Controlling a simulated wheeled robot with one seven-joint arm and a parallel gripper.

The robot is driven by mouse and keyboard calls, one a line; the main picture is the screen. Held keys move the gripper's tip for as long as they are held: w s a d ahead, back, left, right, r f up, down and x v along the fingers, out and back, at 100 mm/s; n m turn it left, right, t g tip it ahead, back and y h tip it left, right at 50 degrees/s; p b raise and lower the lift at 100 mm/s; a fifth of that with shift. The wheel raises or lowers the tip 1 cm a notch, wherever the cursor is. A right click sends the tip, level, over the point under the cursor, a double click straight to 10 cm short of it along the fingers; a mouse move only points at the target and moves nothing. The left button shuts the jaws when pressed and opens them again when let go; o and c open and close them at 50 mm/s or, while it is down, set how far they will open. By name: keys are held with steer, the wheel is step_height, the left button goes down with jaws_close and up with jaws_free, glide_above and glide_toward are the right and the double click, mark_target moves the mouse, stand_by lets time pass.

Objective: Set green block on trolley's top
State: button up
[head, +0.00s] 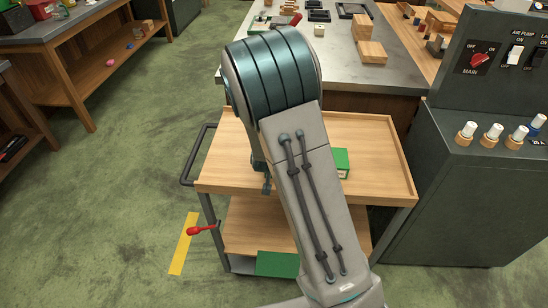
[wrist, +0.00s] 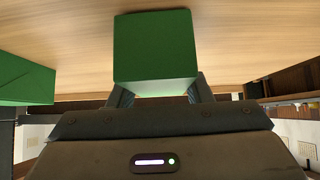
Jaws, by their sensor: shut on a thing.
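The trolley (head: 232,183) has a wooden top with a raised rim and stands in front of me. My gripper (wrist: 160,92) is shut on a green block (wrist: 154,45) in the wrist view. A pale wooden surface (wrist: 245,40) lies close beyond the block; I cannot tell whether they touch. In the head view my arm hides the held block and most of the gripper. Another green box (head: 341,162) shows on the trolley's top, right of my arm. A green thing also shows at the left of the wrist view (wrist: 25,80), probably that box.
A green box (head: 278,264) is at the trolley's lower shelf (head: 245,225). A red-knobbed lever (head: 195,231) juts out at the left. A grey cabinet with switches (head: 460,190) stands close on the right. A workbench (head: 400,70) is behind. The trolley top's left and right ends are bare.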

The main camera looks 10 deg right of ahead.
steer(key=o, duration=1.1)
steer(key=shift+f, duration=0.15)
steer(key=shift+c, duration=0.2)
steer(key=shift+s+a+r, duration=0.1)
steer(key=shift+r, duration=0.3)
steer(key=s+a+r+n+g+y+p, duration=0.1)
steer(key=s+a+r+y+p, duration=0.15)
steer(key=s+r, duration=0.55)
steer(key=s+a+r+n+g+y+p, duration=0.1)
steer(key=s+a+r+g+y+p, duration=0.15)
steer(key=s+r, duration=0.6)
steer(key=s+d+r+g+h, duration=0.1)
steer(key=s+d+r, duration=0.1)
steer(key=s, duration=0.4)
steer(key=s+d+r+n+g+h, duration=0.1)
steer(key=s+d+r, duration=0.2)
steer(key=s, duration=0.3)
steer(key=shift+d+r+b, duration=0.15)
steer(key=shift+d+b, duration=0.05)
steer(key=shift+b, duration=0.25)
